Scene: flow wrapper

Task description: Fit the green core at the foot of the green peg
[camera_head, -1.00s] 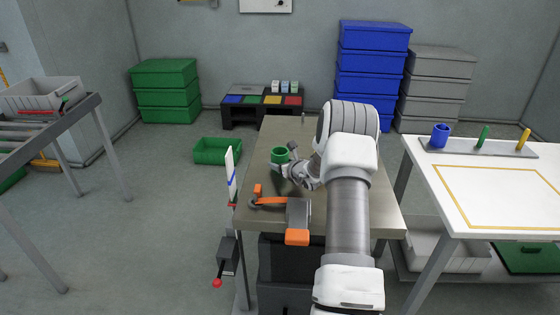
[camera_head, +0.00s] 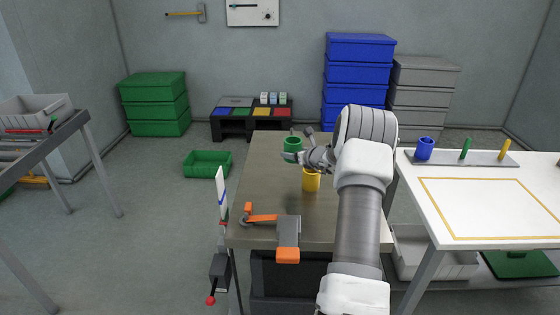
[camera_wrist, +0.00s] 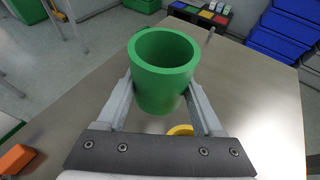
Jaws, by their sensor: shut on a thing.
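The green core (camera_head: 293,144) is a hollow green cylinder, upright in my gripper (camera_head: 297,156) above the brown table. In the wrist view the green core (camera_wrist: 164,75) sits between both fingers of my gripper (camera_wrist: 160,100), with its open top facing the camera. The green peg (camera_head: 464,148) stands on a grey strip (camera_head: 485,156) at the back of the white table at right, between a blue core on the left and a yellow peg on the right. No core is around the green peg. My gripper is well to the left of it.
A yellow core (camera_head: 311,181) stands on the brown table (camera_head: 265,190) below my gripper; its rim (camera_wrist: 181,130) shows in the wrist view. The blue core (camera_head: 424,149) is on the strip. The white table's (camera_head: 490,205) marked area is clear.

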